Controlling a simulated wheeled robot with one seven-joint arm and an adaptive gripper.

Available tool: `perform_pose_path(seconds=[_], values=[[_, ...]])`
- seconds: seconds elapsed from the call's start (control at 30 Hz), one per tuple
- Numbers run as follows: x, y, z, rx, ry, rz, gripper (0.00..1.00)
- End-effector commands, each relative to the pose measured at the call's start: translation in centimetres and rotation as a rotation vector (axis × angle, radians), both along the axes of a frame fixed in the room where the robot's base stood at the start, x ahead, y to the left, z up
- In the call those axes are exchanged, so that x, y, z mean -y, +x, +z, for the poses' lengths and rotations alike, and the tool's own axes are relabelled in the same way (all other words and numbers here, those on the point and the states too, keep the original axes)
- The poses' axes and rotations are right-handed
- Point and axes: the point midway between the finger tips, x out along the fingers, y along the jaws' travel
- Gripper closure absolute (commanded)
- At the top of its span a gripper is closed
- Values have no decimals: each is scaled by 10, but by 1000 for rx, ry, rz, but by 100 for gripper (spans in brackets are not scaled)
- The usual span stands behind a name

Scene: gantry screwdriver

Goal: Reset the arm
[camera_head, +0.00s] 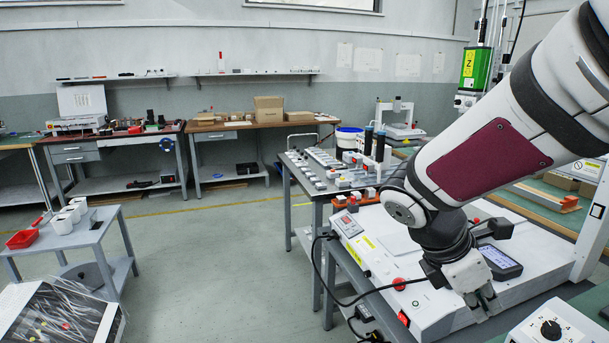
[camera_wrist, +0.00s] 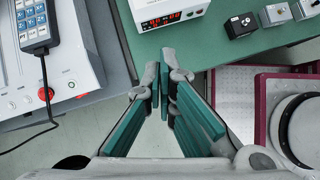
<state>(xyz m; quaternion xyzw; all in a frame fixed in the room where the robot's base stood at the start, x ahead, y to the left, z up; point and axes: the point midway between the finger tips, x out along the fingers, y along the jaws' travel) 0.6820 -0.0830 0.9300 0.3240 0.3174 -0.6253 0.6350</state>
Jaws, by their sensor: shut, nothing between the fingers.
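My arm reaches in from the right side of the head view. My gripper (camera_head: 482,300) points down near the front of the white gantry machine (camera_head: 375,255). In the wrist view my gripper (camera_wrist: 164,92) shows its teal-padded fingers shut with nothing held between them.
A white box with a red display (camera_wrist: 158,14) stands on the green bench ahead of the fingers. Small grey-black blocks (camera_wrist: 240,25) sit to its right. A red emergency button (camera_wrist: 46,94) is on the machine. A small table (camera_head: 75,235) stands at the left; the floor (camera_head: 215,260) between is open.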

Motion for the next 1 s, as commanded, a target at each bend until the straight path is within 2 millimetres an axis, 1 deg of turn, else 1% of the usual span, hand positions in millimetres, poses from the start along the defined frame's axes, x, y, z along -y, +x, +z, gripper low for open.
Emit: perform_pose_path(seconds=[0.03,0.2,0.37,0.5,0.6,0.8,0.93,0.97,1.0], values=[[1,-15,8,54,30,-86,100],[-5,-65,24,215,140,-402,100],[-16,-110,32,347,246,-696,100],[-31,-146,35,439,341,-950,100],[-43,-166,35,487,404,-1112,100],[-64,-196,33,543,504,-1367,100],[-77,-211,31,562,563,-1509,100],[-79,-213,33,564,572,-1531,100],[-78,-212,43,567,572,-1521,100]])
